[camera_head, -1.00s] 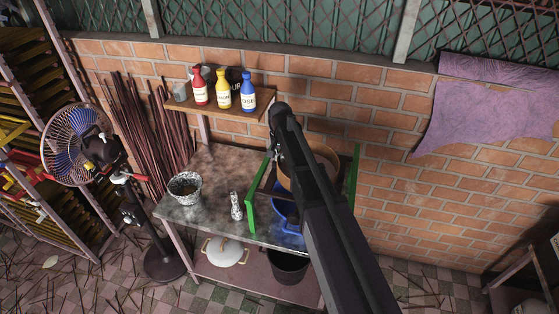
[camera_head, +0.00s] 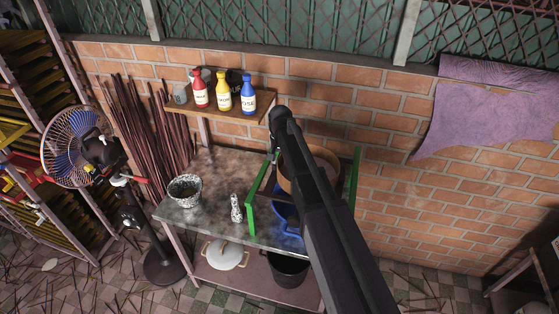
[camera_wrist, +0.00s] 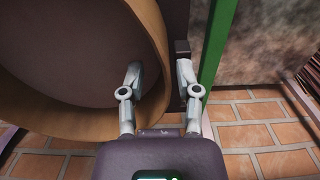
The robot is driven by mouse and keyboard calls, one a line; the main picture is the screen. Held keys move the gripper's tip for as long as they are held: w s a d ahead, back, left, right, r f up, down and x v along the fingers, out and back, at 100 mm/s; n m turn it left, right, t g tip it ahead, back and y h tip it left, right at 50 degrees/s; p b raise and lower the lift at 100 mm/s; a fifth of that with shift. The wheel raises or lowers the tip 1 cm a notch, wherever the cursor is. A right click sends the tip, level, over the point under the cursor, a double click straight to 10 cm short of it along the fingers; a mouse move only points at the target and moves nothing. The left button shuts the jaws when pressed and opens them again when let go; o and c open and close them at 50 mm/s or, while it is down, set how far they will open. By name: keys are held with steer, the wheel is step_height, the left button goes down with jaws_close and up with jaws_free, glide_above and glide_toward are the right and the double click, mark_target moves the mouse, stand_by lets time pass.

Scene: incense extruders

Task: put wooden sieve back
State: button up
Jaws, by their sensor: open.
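The wooden sieve (camera_wrist: 150,35) is a round tan rim around a dark brown mesh, filling the left of the wrist view. In the head view the sieve (camera_head: 325,155) stands over the right part of the table, partly hidden by my arm. My gripper (camera_wrist: 160,70) is open at the rim's edge. The left finger overlaps the inner side of the rim and the right finger is outside it, with the rim between them. Contact cannot be told. A green frame (camera_head: 354,180) stands around the sieve; its upright (camera_wrist: 216,50) is close beside the right finger.
A blue tub (camera_head: 287,212) sits under the sieve. A speckled bowl (camera_head: 185,188) and a speckled bottle (camera_head: 236,208) stand on the grey table (camera_head: 212,215). A wall shelf (camera_head: 210,110) holds red, yellow and blue bottles. A fan (camera_head: 80,145) stands at left.

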step_height(320, 180, up, 14)
steer(key=p, duration=1.3)
steer(key=shift+p, duration=0.35)
steer(key=shift+d+f, duration=0.1)
steer(key=s+d+n, duration=0.1)
steer(key=s+d, duration=0.5)
steer(key=s, duration=0.5)
steer(key=s+d+n, duration=0.2)
steer(key=s+d, duration=0.5)
steer(key=s, duration=0.5)
steer(key=shift+d+n, duration=0.15)
steer(key=shift+n, duration=0.15)
